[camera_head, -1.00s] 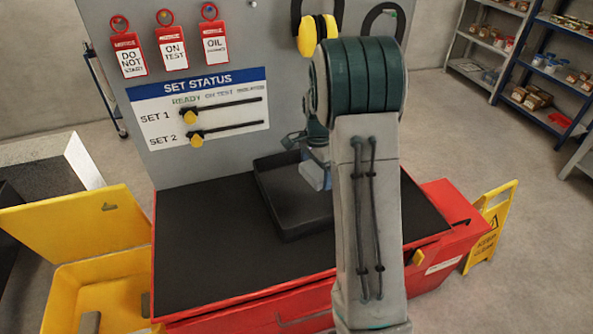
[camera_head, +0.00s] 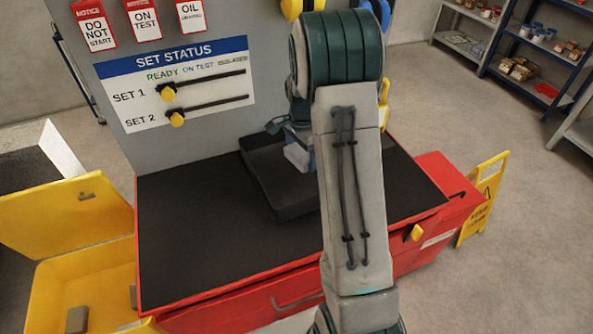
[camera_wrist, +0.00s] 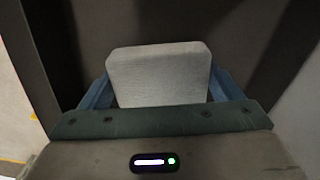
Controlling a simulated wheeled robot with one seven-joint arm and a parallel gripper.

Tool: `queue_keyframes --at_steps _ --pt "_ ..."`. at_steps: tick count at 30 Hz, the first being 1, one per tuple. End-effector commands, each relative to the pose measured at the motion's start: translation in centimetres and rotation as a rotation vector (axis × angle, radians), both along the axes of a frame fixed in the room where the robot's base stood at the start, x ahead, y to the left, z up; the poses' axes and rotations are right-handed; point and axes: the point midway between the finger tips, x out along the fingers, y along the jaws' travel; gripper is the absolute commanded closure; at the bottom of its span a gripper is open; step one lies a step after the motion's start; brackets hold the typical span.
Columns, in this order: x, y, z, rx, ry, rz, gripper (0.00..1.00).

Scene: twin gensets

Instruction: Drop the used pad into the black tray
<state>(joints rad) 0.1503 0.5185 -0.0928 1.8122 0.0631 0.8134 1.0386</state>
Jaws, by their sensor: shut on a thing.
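The used pad (camera_wrist: 160,75) is a pale grey block between the two blue fingers of my gripper (camera_wrist: 158,92) in the wrist view. My gripper (camera_head: 303,158) is shut on the pad. In the head view the pad (camera_head: 297,157) shows as a small light block beside my arm. The black tray (camera_head: 285,205) lies on the dark top of the red cabinet, and my gripper is over it. Its dark floor and walls surround the pad in the wrist view (camera_wrist: 245,55). My arm hides the tray's right part. I cannot tell the gap between pad and tray floor.
A grey board (camera_head: 215,55) with red tags and a status panel (camera_head: 178,85) stands behind the tray. An open yellow bin (camera_head: 90,275) is at the left. The worktop (camera_head: 190,240) left of the tray is clear. A yellow floor sign (camera_head: 483,200) stands at the right.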

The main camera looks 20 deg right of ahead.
Motion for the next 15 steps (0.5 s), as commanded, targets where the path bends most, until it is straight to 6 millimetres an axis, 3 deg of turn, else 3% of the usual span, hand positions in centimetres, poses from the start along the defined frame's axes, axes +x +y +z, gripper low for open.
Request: queue_keyframes --at_steps 6,7,8,15 --pt "0.0 -0.01 -0.03 0.0 0.0 0.0 0.36" --pt "0.0 0.0 -0.03 0.0 0.0 0.0 0.12" --pt "0.0 0.0 -0.03 0.0 0.0 0.0 0.03" --pt "0.01 0.0 0.02 0.0 0.0 0.0 0.0"
